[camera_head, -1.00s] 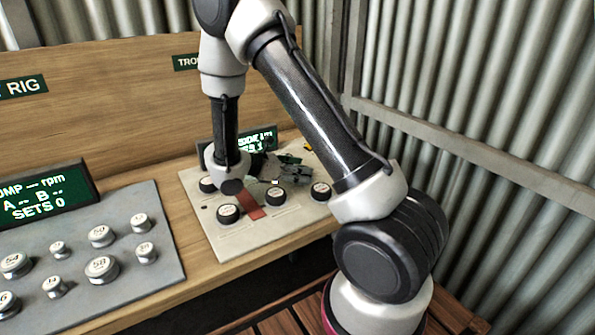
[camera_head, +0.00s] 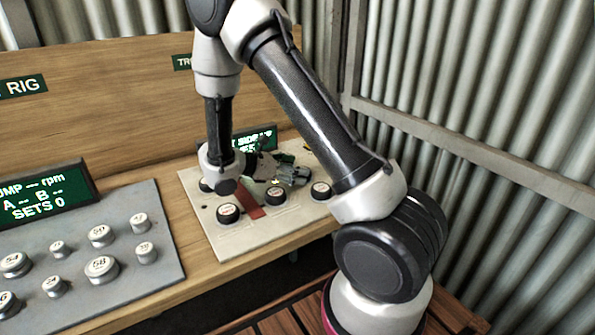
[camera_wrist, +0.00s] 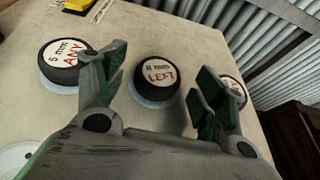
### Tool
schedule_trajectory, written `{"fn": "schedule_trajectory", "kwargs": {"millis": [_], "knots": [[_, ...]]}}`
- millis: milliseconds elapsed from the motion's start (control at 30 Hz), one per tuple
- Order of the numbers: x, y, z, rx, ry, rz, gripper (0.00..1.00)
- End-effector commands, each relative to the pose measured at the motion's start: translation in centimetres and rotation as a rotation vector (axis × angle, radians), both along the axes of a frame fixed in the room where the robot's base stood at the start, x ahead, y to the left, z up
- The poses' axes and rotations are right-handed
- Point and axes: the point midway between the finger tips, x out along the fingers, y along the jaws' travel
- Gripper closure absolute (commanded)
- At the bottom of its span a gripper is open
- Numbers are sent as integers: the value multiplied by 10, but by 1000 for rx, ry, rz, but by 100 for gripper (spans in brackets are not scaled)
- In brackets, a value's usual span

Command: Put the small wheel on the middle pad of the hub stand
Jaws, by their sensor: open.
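My gripper (camera_head: 290,175) hangs low over the pale board (camera_head: 225,235) at the back of the bench. In the wrist view its green-padded fingers (camera_wrist: 160,78) are apart, with nothing held between them. A black wheel marked "5 mm ANY" (camera_wrist: 62,62) sits to the left on another pad. A third wheel (camera_wrist: 235,88) is partly hidden by the right finger. I cannot tell which is the small wheel, or identify the middle pad.
In the head view, dark wheels stand along the board's front, including one at left (camera_head: 229,214). A red strip (camera_head: 249,204) lies between them. A grey panel (camera_head: 165,275) with several numbered silver knobs is to the left. A corrugated wall (camera_head: 490,110) rises at right.

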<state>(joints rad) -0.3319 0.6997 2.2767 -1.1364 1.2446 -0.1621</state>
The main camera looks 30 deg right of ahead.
Motion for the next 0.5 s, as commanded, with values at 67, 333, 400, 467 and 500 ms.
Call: {"fn": "schedule_trajectory", "kwargs": {"millis": [67, 333, 400, 467, 500], "knots": [[2, 17, 6, 2, -4, 6, 29], [4, 72, 30, 2, -3, 4, 29], [5, 82, 34, 2, -2, 4, 29], [4, 89, 36, 1, -1, 2, 29], [4, 92, 38, 0, -1, 2, 29]]}}
